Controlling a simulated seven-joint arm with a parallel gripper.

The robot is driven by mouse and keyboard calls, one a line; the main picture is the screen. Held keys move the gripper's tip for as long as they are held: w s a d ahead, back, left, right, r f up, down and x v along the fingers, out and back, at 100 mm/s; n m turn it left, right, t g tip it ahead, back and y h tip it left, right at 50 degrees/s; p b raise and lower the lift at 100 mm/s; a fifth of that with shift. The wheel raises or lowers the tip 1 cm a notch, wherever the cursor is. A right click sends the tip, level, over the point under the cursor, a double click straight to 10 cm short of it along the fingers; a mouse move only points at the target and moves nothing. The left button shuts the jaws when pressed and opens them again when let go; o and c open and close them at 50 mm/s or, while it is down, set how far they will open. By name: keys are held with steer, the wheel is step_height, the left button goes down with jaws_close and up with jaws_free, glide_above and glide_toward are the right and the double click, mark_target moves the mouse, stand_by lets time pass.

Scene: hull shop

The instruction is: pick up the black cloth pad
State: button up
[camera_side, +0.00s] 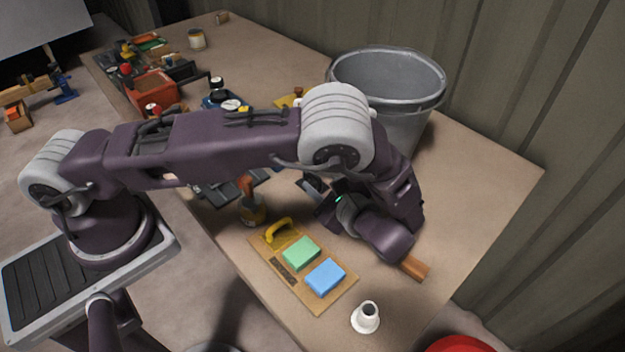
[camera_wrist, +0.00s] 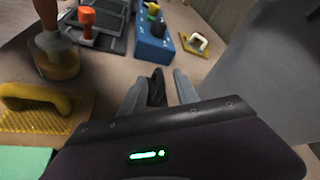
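My gripper (camera_wrist: 170,85) points down over the bench; in the side view (camera_side: 312,186) it is partly hidden by my arm. Its two grey fingers stand apart. A dark shape lies along the inside of the left finger; I cannot tell whether it is cloth or the finger's own lining. I cannot pick out a black cloth pad for certain. A dark strip (camera_side: 284,271) lies on the wooden board (camera_side: 318,305), beside a green block (camera_side: 301,253), a blue block (camera_side: 325,277) and a yellow-handled pad (camera_side: 279,231). My gripper is apart from that board.
A large grey bucket (camera_side: 388,78) stands right of my gripper. A wood-handled brush (camera_wrist: 55,48), a dark tray (camera_wrist: 98,28) and a blue box (camera_wrist: 152,38) crowd the other side. A white bottle-like piece (camera_side: 366,318) stands near the front edge. The bench's right corner is clear.

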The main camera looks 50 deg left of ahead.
steer(key=shift+x, duration=1.05)
jaws_close()
